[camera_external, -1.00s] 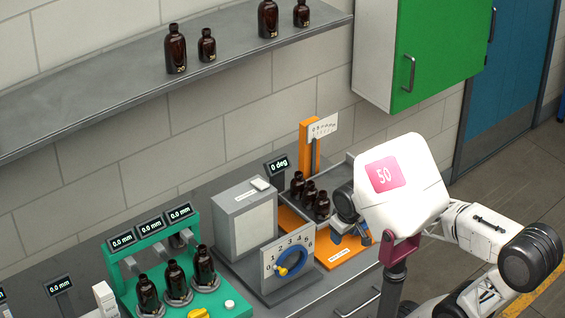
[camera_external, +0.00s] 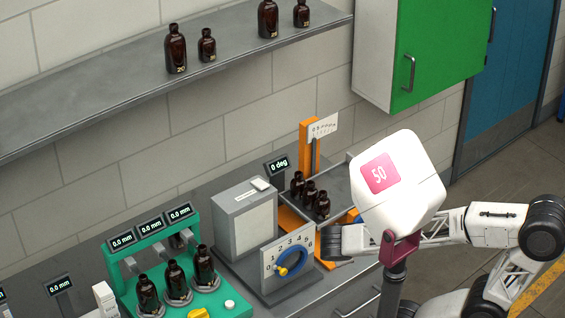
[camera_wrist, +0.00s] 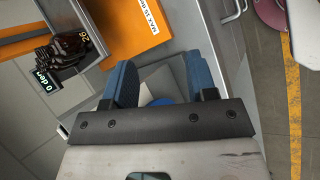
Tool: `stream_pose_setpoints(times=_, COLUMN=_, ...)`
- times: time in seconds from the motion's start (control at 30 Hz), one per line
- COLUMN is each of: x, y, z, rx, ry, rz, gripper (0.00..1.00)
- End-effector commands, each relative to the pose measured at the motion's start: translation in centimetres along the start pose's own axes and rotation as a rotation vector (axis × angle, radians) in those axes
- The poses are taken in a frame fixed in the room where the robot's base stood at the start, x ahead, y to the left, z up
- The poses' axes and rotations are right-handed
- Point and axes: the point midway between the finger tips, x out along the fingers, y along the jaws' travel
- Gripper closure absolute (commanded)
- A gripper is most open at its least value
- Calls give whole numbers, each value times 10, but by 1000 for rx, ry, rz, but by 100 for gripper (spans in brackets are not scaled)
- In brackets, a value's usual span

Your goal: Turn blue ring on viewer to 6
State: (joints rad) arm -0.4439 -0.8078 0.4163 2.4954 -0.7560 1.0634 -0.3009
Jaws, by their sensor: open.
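The viewer (camera_external: 246,218) is a grey box with a pale front panel. In front of it stands a white dial plate (camera_external: 266,262) numbered 1 to 6, carrying the blue ring (camera_external: 303,251). The ring's yellow mark (camera_external: 282,271) is at its lower left, on the side of the low numbers. My gripper (camera_wrist: 159,72) is open, with its two blue fingers apart. A bit of the blue ring (camera_wrist: 161,101) shows between them in the wrist view. In the external view my wrist is right of the dial; the fingers are hard to make out and contact cannot be told.
A display (camera_external: 279,165) reads 0 deg. Several dark bottles (camera_external: 310,193) stand in a tray by an orange stand (camera_external: 306,145) behind my wrist. A green fixture (camera_external: 130,265) with bottles is at left. A shelf (camera_external: 110,85) hangs above.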

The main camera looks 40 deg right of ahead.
Motion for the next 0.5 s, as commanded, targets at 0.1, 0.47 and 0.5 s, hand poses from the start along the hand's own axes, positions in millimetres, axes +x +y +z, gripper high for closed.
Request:
stream_pose_setpoints(times=0.1, x=1, y=-2, z=-7, rx=-130, ry=-16, rz=77, gripper=48)
stream_pose_setpoints(times=0.47, x=0, y=-6, z=-32, rx=-506, ry=-75, rz=336, gripper=48)
stream_pose_setpoints(times=0.5, x=0, y=-7, z=-35, rx=-546, ry=-81, rz=367, gripper=48)
